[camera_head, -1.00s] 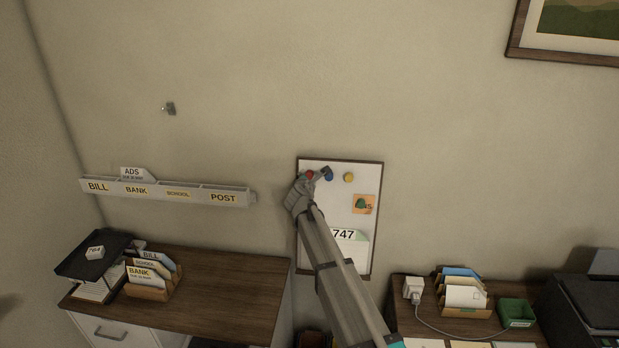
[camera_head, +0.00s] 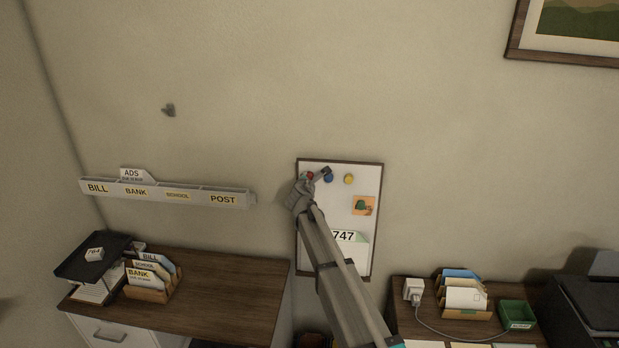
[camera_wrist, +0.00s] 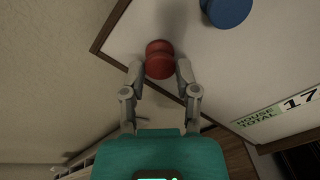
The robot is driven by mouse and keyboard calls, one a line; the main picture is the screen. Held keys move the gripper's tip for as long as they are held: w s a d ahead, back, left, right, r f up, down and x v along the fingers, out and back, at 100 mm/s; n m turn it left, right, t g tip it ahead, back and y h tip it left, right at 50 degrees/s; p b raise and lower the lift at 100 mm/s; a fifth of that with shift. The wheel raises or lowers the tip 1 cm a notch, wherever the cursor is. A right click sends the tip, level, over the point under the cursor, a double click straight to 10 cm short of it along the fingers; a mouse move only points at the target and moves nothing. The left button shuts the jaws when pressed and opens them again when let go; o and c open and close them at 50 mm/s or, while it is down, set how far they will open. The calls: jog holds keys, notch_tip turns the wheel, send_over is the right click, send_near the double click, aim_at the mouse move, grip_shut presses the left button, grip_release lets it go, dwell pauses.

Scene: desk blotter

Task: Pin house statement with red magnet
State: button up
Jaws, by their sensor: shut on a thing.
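The red magnet (camera_wrist: 159,60) sits at the upper left of the whiteboard, between my fingertips in the wrist view. My gripper (camera_wrist: 160,68) is shut on it, a finger on each side. In the head view my gripper (camera_head: 305,184) is at the board's upper left edge, with a bit of the red magnet (camera_head: 309,175) showing. A label reading "HOUSE TOTAL 17" (camera_wrist: 278,110) shows at the right of the wrist view, cut off by the frame. In the head view a sheet with "747" (camera_head: 344,237) is low on the board, partly hidden by my arm.
The framed whiteboard (camera_head: 340,208) also bears a blue magnet (camera_head: 328,177), a yellow magnet (camera_head: 348,179) and an orange note (camera_head: 363,205) with a green magnet. A labelled wall rack (camera_head: 166,192) hangs at left. Desks with letter holders stand below.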

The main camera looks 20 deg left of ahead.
aim_at(309, 177)
jog(key=shift+s, duration=0.15)
dwell(0.3)
jog(key=shift+s+d+r, duration=0.15)
jog(key=shift+s, duration=0.3)
jog(key=shift+s, duration=0.1)
jog(key=shift+s+d+r, duration=0.1)
jog(key=shift+s+d, duration=0.05)
jog(key=shift+s, duration=0.2)
jog(key=shift+s+r+p, duration=0.1)
jog(key=shift+s+p, duration=0.2)
jog(key=shift+s, duration=0.05)
jog(key=shift+s+d, duration=0.15)
jog(key=shift+s, duration=0.15)
jog(key=shift+s+r, duration=0.15)
jog(key=shift+s, duration=0.2)
jog(key=shift+s+d, duration=0.15)
jog(key=shift+s, duration=0.15)
